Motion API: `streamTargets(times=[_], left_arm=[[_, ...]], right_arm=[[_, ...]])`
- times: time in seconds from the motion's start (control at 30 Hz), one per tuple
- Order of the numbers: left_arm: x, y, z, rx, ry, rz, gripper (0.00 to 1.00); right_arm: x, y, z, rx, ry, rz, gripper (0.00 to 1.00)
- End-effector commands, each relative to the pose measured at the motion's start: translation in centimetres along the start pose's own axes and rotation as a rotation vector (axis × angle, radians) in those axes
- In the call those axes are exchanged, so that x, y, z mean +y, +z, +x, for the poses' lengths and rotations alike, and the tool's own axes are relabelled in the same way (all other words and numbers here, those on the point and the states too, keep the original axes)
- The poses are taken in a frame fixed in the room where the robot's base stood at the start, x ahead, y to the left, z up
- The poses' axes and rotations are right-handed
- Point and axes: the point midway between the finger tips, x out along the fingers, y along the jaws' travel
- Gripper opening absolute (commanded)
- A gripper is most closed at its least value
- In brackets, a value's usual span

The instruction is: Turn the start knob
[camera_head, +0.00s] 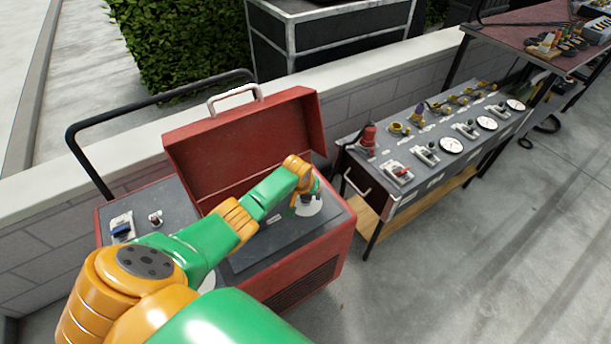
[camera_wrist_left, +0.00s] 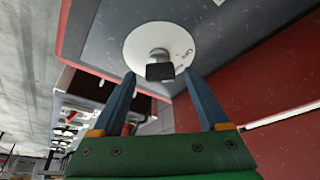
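The start knob (camera_wrist_left: 160,70) is a dark block on a grey stem in the middle of a round white dial (camera_wrist_left: 142,44), on the dark top panel of the red machine. In the head view the white dial (camera_head: 312,207) shows partly at the panel's right end, and my gripper covers much of the knob. My left gripper (camera_head: 306,194) is over the dial. In the left wrist view its two fingers (camera_wrist_left: 159,74) are apart, with the knob between the tips and a visible gap on each side. My right gripper is not in view.
The machine's red lid (camera_head: 240,140) stands open behind the panel. A blue switch (camera_head: 122,232) and a small red-tipped toggle (camera_head: 155,218) are on its left part. A bench of gauges and switches (camera_head: 430,140) stands to the right. Grey floor (camera_head: 470,270) is clear in front.

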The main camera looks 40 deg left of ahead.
Motion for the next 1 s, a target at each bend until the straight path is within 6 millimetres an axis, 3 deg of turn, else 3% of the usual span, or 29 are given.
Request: streamTargets(times=[0.17,0.3,0.53,1.0], left_arm=[[0.0,-0.1,-0.6,0.001,0.0,0.0,0.78],[0.0,-0.3,-3.3,0.001,0.001,0.002,0.78],[0.0,-0.2,-6.7,0.001,0.001,0.001,0.78],[0.0,0.0,-7.0,-0.001,0.0,0.001,0.78]], right_arm=[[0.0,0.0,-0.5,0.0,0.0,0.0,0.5],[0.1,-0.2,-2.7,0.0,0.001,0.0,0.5],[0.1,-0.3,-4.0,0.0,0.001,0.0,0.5],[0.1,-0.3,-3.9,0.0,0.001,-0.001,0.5]])
